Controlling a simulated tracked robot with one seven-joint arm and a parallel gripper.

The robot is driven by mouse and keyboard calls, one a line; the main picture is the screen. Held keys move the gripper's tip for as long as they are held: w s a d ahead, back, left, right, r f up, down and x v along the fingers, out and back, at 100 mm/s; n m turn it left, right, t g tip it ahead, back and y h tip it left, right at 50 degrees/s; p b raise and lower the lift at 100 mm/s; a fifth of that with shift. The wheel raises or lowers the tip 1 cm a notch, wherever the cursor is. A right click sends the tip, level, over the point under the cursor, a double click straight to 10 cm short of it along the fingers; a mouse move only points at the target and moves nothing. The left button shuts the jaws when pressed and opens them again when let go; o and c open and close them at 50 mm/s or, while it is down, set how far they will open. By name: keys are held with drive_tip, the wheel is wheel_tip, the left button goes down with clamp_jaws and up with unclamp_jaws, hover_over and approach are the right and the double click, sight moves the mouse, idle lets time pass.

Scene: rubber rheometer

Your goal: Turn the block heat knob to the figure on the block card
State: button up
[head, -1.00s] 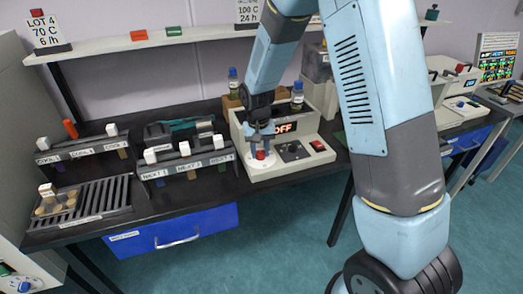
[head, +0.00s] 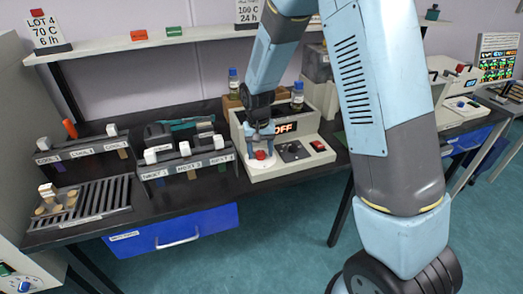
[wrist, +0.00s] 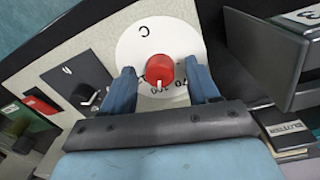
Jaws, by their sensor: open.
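The red block heat knob (wrist: 160,70) sits on a round white dial (wrist: 150,38) marked C, with figures that look like 70 and 100. Its white pointer line faces the printed figures, close to what looks like 100. The knob (head: 261,155) also shows in the head view, on the front of a cream heating unit (head: 268,173) whose display reads OFF. My gripper (wrist: 162,76) is open, one finger on each side of the knob; contact cannot be told. On the shelf, one card (head: 248,12) reads 100 C, 24 h; another (head: 46,30) reads LOT 4, 70 C, 6 h.
Right of the dial are a black knob (head: 291,150) and a red switch (head: 318,145). Bottles (head: 297,96) stand behind the unit. Labelled sample racks (head: 187,168) and a slotted tray (head: 95,205) lie to the left.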

sight(259, 153)
wheel_tip(259, 153, up, 14)
drive_tip(key=shift+a+f, duration=0.15)
drive_tip(key=shift+a, duration=0.15)
idle(0.4)
drive_tip(key=s+d+r+t, duration=0.3)
drive_tip(key=s+d+r, duration=0.8)
drive_tip(key=d+r, duration=0.2)
drive_tip(key=s+d+r+t, duration=0.1)
drive_tip(key=s+d, duration=0.2)
drive_tip(key=s, duration=0.4)
drive_tip(key=s+d+r+t, duration=0.1)
drive_tip(key=s+d+r, duration=0.1)
drive_tip(key=s, duration=0.5)
drive_tip(key=shift+s+d+r+m+t, duration=0.15)
drive_tip(key=shift+s+d+m+t, duration=0.2)
drive_tip(key=shift+d, duration=0.55)
